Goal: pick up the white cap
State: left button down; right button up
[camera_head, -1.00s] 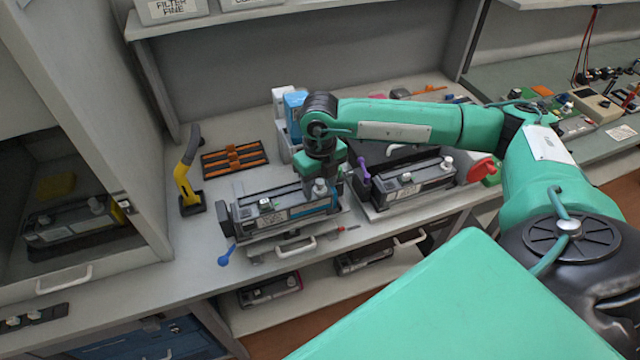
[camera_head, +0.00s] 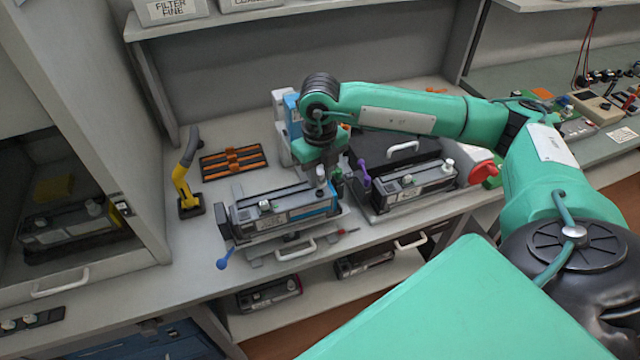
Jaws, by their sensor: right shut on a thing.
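A white cap (camera_head: 320,173) shows at the fingertips of my right gripper (camera_head: 325,177), which comes down from above. The gripper is shut on the cap, over the right end of the left toner cartridge (camera_head: 285,213). That cartridge is dark and grey with a blue side, and lies in a holder on the bench. I cannot tell how far the cap is clear of the cartridge. Another white cap (camera_head: 448,164) stands upright on the right cartridge (camera_head: 415,184). My left gripper is not in view.
A blue-ended lever (camera_head: 223,262) is at the left cartridge's front left, and a purple lever (camera_head: 364,171) is at the right holder. A yellow and black tool (camera_head: 186,180) stands at left by an orange-barred tray (camera_head: 234,162). A blue and white bottle (camera_head: 291,112) stands behind.

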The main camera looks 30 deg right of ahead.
aim_at(320, 172)
notch_tip(320, 172, up, 16)
jog(key=b, duration=0.3)
jog(key=shift+r, duration=0.15)
